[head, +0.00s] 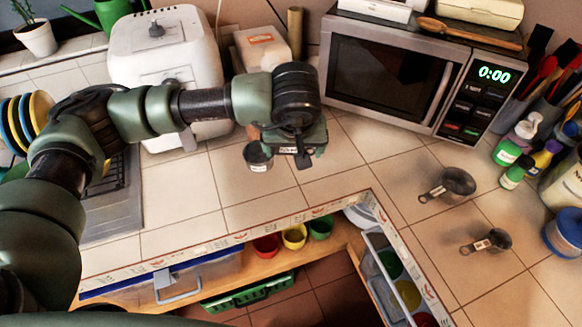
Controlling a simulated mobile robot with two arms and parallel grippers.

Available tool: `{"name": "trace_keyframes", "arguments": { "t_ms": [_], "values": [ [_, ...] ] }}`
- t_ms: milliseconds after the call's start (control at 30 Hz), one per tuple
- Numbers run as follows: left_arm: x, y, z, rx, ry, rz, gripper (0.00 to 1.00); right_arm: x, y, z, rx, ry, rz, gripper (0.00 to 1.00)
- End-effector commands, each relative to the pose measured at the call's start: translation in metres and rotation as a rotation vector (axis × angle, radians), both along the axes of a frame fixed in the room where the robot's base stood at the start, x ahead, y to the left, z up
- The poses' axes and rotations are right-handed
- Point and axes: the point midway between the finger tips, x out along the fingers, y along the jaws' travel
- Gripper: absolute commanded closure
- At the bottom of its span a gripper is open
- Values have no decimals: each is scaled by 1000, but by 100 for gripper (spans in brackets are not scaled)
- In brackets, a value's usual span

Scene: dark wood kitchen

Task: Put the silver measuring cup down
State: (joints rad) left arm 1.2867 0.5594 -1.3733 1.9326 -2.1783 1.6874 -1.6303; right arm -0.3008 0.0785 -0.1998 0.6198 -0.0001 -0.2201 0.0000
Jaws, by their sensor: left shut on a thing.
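My left gripper (303,158) hangs over the tiled counter (190,190) in front of the microwave's left side. It is shut on the silver measuring cup (258,158), whose small round bowl sticks out to the left of the fingers. The handle is mostly hidden by the gripper. The cup looks upright, close above or touching the counter; I cannot tell which. Two darker measuring cups, a larger one (457,182) and a smaller one (492,240), lie on the counter to the right. My right gripper is not in view.
A microwave (385,72) stands behind to the right, and a white appliance (165,65) behind to the left. Bottles (510,150) crowd the right. The counter's front corner edge (368,192) lies nearby, with open shelves below. Tiles between microwave and edge are clear.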

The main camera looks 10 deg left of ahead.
Motion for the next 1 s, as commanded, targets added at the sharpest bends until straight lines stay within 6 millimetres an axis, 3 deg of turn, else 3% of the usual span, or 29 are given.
{"name": "trace_keyframes", "arguments": {
  "t_ms": [133, 600, 1000],
  "values": [
    [-1, 0, -28, 1, 3, 1, 74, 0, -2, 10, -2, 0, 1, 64],
    [0, 0, -81, 1, 0, 0, 74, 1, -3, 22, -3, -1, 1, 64],
    [1, 0, -88, 0, -2, 0, 74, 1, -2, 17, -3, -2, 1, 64]
  ]
}}
